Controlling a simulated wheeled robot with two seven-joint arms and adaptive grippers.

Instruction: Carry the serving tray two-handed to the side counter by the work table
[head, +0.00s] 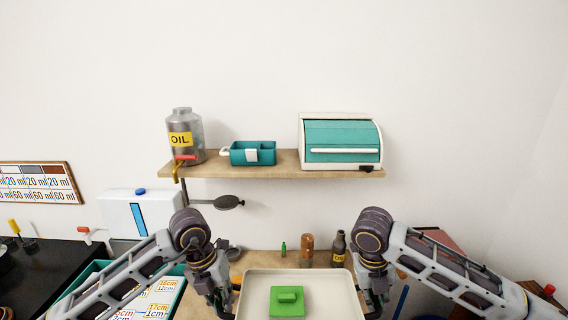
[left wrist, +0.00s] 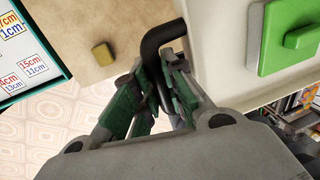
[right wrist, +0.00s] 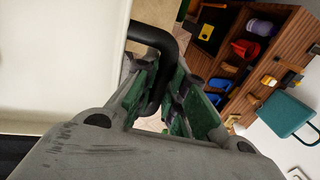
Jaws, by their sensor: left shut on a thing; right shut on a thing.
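The serving tray (head: 256,283) is cream coloured with a raised rim and shows at the bottom middle of the head view. A green block with a raised grip (head: 287,300) lies on it. My left gripper (head: 226,305) is at the tray's left side. In the left wrist view its green-padded fingers (left wrist: 163,92) are shut on a black tray handle (left wrist: 155,44). My right gripper (head: 373,303) is at the tray's right side. In the right wrist view its fingers (right wrist: 160,92) are shut on the other black handle (right wrist: 152,36). The tray's near edge is cut off in the head view.
Behind the tray is a wooden surface (head: 262,262) with a small green bottle (head: 283,249), a brown jar (head: 307,250) and a dark bottle (head: 338,249). A wall shelf (head: 225,170) hangs above. A dark counter (head: 45,270) stands left; a wooden shelf unit (right wrist: 270,65) shows in the right wrist view.

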